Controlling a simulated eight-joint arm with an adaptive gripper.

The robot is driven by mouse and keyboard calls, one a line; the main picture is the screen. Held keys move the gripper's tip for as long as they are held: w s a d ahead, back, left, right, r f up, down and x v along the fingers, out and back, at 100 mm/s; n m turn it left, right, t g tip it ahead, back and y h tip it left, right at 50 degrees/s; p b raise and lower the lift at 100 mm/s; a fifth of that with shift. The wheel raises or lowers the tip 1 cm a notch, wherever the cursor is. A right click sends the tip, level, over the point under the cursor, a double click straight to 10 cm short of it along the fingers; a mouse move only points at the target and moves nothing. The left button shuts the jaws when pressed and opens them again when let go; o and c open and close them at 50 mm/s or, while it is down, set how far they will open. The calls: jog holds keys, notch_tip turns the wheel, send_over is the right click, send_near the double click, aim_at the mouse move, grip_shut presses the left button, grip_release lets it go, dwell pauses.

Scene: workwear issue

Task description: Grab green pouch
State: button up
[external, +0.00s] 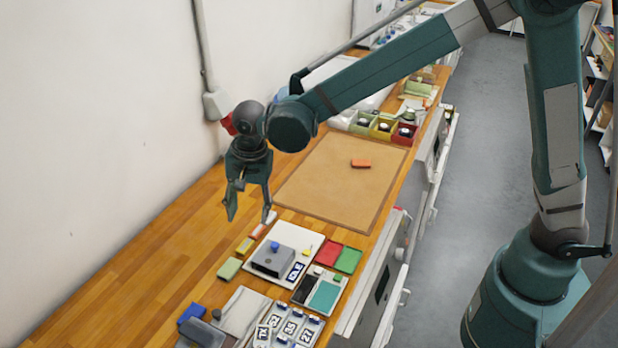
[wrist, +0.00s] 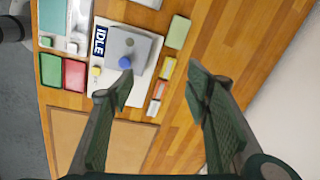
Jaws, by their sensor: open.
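My gripper (external: 250,212) is open and empty above the wooden bench, pointing down. In the wrist view its fingers (wrist: 158,88) stand wide apart, over a row of small items. Several green things could be the pouch; I cannot tell which. A pale green rounded block (external: 229,268) lies at the near end of that row; it also shows in the wrist view (wrist: 177,32), beyond the fingertips. A brighter green flat square (external: 348,260) lies beside a red one (external: 327,253), also in the wrist view (wrist: 51,70). A green bundle (external: 419,88) lies far along the bench.
A white plate holding a grey device (external: 272,259) with a blue knob sits beside the row. A tan mat (external: 330,190) with an orange block (external: 361,163) lies behind. Coloured bins (external: 382,127) stand farther back. The wall borders the bench at left; its left surface is clear.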

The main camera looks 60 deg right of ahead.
aim_at(229, 267)
jog(key=w+a+f+m, duration=0.1)
jog(key=a+f, duration=0.1)
jog(key=f, duration=0.1)
jog(key=w+a+f+m+g, duration=0.1)
jog(key=w+a+f, duration=0.1)
jog(key=f, duration=0.2)
jog(key=w+a+f+m, duration=0.1)
jog(key=w+a+f, duration=0.1)
jog(key=f, duration=0.2)
jog(key=shift+w+a+f, duration=0.15)
jog(key=shift+a, duration=0.15)
jog(key=shift+f, duration=0.1)
jog(key=shift+f, duration=1.25)
jog(key=shift+f+p, duration=0.1)
jog(key=shift+p, duration=0.2)
jog(key=shift+w+f+p, duration=0.1)
jog(key=shift+f+p, duration=0.2)
jog(key=shift+f, duration=2.2)
jog(key=c, duration=1)
